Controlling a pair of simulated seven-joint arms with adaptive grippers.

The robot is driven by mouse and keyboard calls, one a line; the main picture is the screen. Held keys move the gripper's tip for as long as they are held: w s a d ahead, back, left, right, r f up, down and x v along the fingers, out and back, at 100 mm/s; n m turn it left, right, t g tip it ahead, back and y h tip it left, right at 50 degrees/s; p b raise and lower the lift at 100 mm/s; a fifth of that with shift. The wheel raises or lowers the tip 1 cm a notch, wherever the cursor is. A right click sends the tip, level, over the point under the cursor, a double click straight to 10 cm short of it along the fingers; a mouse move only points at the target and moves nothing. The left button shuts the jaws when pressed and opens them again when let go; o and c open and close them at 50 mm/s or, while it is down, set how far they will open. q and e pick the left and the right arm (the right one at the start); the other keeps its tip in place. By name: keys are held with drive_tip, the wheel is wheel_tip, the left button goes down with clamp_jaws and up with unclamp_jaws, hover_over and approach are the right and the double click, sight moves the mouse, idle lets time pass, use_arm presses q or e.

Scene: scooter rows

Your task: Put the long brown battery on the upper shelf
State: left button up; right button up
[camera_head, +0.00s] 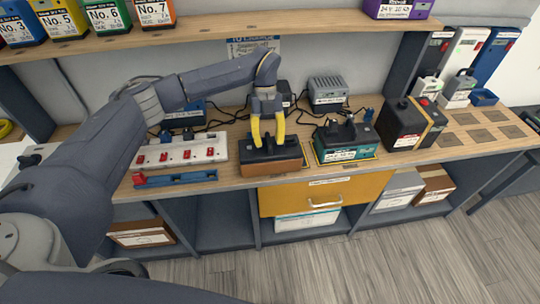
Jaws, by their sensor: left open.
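The long brown battery (272,167), with a black top and a brown lower body, sits on the wooden workbench near its front edge. My left gripper (267,141) comes down from above over the battery's black top. Its yellow fingers are apart, with the tips close to the handle area; I cannot tell whether they touch it. The upper shelf (270,25) is a wooden board along the back wall, above the bench. Its middle stretch is bare. My right gripper is not in view.
Several numbered batteries (106,16) stand on the shelf's left, and a purple battery (398,8) on its right. On the bench, a teal battery (350,151) and a black battery (404,137) stand right of the brown one. A red-switched power strip (190,152) lies left.

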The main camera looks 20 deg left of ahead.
use_arm(q)
drive_tip(key=shift+f, duration=0.1)
drive_tip(key=shift+c, duration=0.2)
clamp_jaws()
idle(0.5)
